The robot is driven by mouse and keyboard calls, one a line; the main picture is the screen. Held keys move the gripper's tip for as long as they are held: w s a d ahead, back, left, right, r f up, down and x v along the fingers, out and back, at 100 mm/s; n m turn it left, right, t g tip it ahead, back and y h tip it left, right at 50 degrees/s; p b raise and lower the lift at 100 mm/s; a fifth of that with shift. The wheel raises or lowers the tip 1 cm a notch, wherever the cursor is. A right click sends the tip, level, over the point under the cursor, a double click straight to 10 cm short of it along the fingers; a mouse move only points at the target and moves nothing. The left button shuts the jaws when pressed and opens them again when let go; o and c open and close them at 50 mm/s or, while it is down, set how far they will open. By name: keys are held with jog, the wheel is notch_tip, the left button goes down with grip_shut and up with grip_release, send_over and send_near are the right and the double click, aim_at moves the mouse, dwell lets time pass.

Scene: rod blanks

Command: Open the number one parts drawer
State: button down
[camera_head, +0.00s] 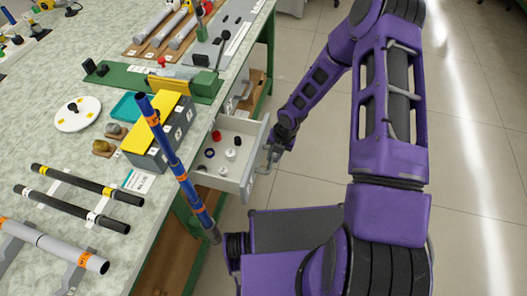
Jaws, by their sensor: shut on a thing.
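A grey parts drawer (224,180) under the workbench's right edge stands pulled out. Several small parts, among them red, white and dark blue rings and knobs, lie inside it. My gripper (271,159) is at the outer face of the drawer front, shut on the drawer handle (267,168), which it partly hides. I cannot read a number on this drawer from here.
Another grey drawer front (240,94) shows further back under the bench. The workbench (60,120) holds rods, a green fixture (190,84), a yellow-topped block (155,125) and a white disc. A blue rod (172,160) with orange bands slants across the bench edge, near the drawer. Tiled floor (305,178) lies open to the right.

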jog(key=shift+s+d, duration=0.1)
jog(key=shift+d, duration=0.2)
jog(key=c, duration=0.8)
grip_release()
jog(key=shift+o, duration=0.2)
jog(key=d+r+p, duration=0.1)
jog(key=r+p, duration=0.1)
jog(key=r, duration=0.6)
jog(key=s+d+r+p, duration=0.1)
jog(key=d+r+p, duration=0.1)
jog(key=r, duration=0.7)
jog(key=shift+p, duration=0.3)
jog(key=shift+d, duration=0.1)
